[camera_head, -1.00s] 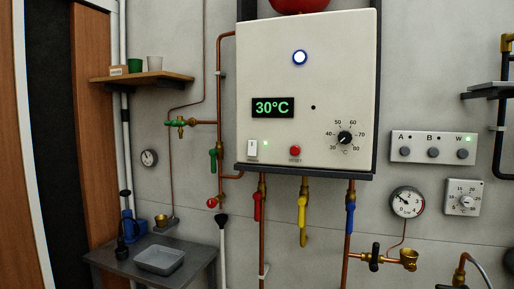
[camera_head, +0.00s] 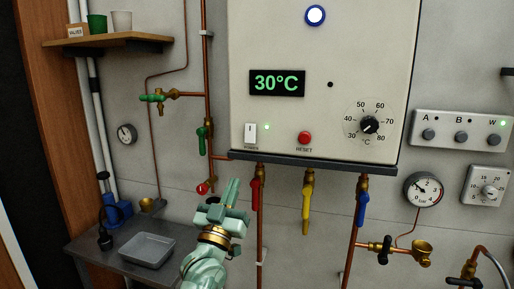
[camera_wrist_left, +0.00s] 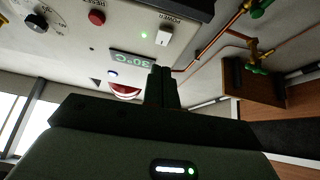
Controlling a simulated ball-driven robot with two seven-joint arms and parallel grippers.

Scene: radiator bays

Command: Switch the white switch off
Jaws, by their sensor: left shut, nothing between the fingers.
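The white switch (camera_head: 251,134) is a small white rocker marked POWER at the lower left of the boiler front (camera_head: 320,60). A green light (camera_head: 267,127) glows just right of it. In the left wrist view the switch (camera_wrist_left: 165,34) shows beside the lit green light (camera_wrist_left: 144,36). My left gripper (camera_head: 232,185) is shut and empty, below and a little left of the switch and apart from it. Its closed fingers (camera_wrist_left: 162,76) point up in the left wrist view. My right gripper is not in view.
A red reset button (camera_head: 304,138) and a dial (camera_head: 369,125) sit right of the switch. Red (camera_head: 255,194), yellow (camera_head: 307,205) and blue (camera_head: 362,208) valve handles hang below the boiler. A green valve handle (camera_head: 202,140) is on the pipe at left. A bench (camera_head: 115,255) holds a grey tray (camera_head: 147,249).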

